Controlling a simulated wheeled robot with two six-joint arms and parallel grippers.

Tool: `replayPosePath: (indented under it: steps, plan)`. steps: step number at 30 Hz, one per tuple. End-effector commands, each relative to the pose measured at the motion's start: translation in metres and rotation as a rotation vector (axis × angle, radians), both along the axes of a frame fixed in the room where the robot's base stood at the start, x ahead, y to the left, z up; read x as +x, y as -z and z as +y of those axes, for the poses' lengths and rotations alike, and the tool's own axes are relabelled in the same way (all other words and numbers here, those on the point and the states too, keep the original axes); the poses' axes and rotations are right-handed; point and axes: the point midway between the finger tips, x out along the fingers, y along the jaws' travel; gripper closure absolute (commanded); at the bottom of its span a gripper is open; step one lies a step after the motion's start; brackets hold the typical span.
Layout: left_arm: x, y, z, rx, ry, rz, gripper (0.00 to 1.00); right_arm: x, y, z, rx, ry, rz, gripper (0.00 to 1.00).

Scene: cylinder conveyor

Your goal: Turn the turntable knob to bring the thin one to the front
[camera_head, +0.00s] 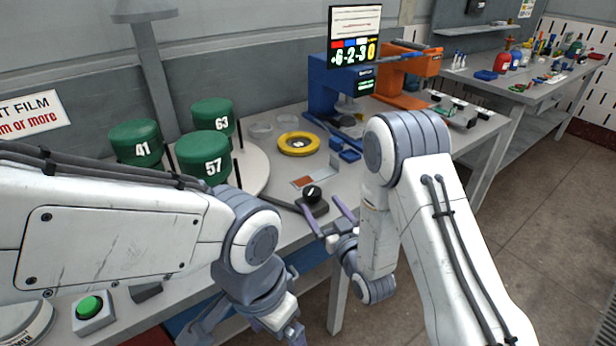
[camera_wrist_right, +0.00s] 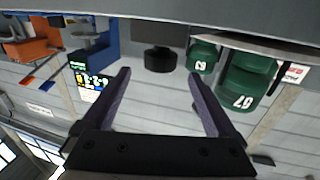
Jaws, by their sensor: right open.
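Three green cylinders stand on the white round turntable (camera_head: 256,172), marked 41 (camera_head: 135,140), 63 (camera_head: 212,112) and 57 (camera_head: 203,153). The 57 one is nearest the front; I cannot tell clearly which is thinnest. The black knob (camera_head: 312,191) sits on a dark base right of the turntable. My right gripper (camera_head: 328,212) is open and empty, just in front of the knob and apart from it. In the right wrist view, which is upside down, the knob (camera_wrist_right: 160,59) shows between and beyond the fingertips (camera_wrist_right: 159,73).
A yellow-rimmed dish (camera_head: 298,143) lies behind the knob. A blue device (camera_head: 333,88) with a display (camera_head: 354,38) and an orange device (camera_head: 408,82) stand at the back. A green button (camera_head: 89,306) is at lower left.

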Motion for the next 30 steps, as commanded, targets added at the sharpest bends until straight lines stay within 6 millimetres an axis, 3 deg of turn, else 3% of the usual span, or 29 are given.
replayPosePath:
  steps: [15,28,29,30]
  plan:
    - [0.0,-0.017,0.0,0.0,0.0,0.0,0.08,0.079,-0.001,0.034,0.001,-0.001,-0.002,0.08]
    - [0.0,-0.018,0.0,0.0,0.0,0.0,0.08,0.09,0.0,0.039,0.0,0.0,0.0,0.08]
    - [0.0,-0.018,0.0,0.0,0.0,0.0,0.08,0.09,0.0,0.039,0.0,0.0,0.0,0.12]
    - [0.0,-0.018,0.0,0.0,0.0,0.0,0.08,0.09,0.0,0.039,0.0,0.0,0.0,0.27]
